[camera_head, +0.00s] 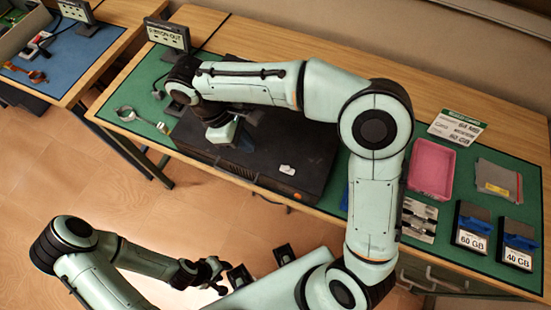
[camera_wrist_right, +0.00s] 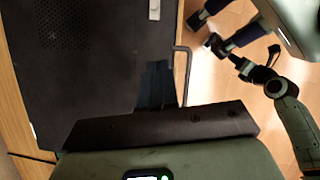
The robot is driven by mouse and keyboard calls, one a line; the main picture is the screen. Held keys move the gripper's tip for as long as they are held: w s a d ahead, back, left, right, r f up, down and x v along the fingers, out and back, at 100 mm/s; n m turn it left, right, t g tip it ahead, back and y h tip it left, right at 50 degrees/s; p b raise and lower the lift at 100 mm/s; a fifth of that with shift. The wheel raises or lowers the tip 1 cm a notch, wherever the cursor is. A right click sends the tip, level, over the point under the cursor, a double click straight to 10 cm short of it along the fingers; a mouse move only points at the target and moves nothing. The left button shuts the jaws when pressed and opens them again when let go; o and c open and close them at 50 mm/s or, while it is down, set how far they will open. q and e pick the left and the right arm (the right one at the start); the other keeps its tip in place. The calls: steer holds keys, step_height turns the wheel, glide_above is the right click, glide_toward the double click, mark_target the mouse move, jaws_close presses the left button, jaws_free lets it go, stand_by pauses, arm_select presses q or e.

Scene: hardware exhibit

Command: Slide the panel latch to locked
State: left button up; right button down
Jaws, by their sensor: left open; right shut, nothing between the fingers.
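A flat black case (camera_head: 310,150) lies on the green mat; its dark top also fills the upper left of the right wrist view (camera_wrist_right: 85,60). I cannot make out the panel latch for certain. A thin bent metal rod (camera_wrist_right: 187,50) runs along the case's edge. My right gripper (camera_head: 245,140) is shut and empty, low over the case's left part; its fingers show close to the case edge (camera_wrist_right: 155,75). My left gripper (camera_head: 217,275) is open and empty, off the table's front.
A pink tray (camera_head: 432,168), a grey folder-like item (camera_head: 498,182) and two drives, labelled 60 GB (camera_head: 471,228) and 40 GB (camera_head: 518,245), lie on the right. A magnifier-like ring (camera_head: 126,114) and a small sign (camera_head: 167,34) are at left. My right arm arches over the case.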

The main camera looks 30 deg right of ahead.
mark_target(283, 169)
steer(key=b+x, duration=0.1)
steer(key=x, duration=0.6)
steer(key=shift+s+d+f, duration=0.1)
steer(key=shift+s+f, duration=0.05)
steer(key=shift+f, duration=0.15)
steer(key=s+d, duration=0.1)
steer(key=d, duration=0.1)
steer(key=shift+s+d+f, duration=0.25)
steer(key=shift+s+d, duration=0.05)
steer(key=shift+s, duration=0.1)
arm_select(q)
steer(key=shift+s+f, duration=0.4)
steer(key=shift+f, duration=0.45)
arm_select(e)
steer(key=shift+s+d, duration=0.3)
steer(key=shift+d, duration=0.05)
steer(key=shift+s, duration=0.1)
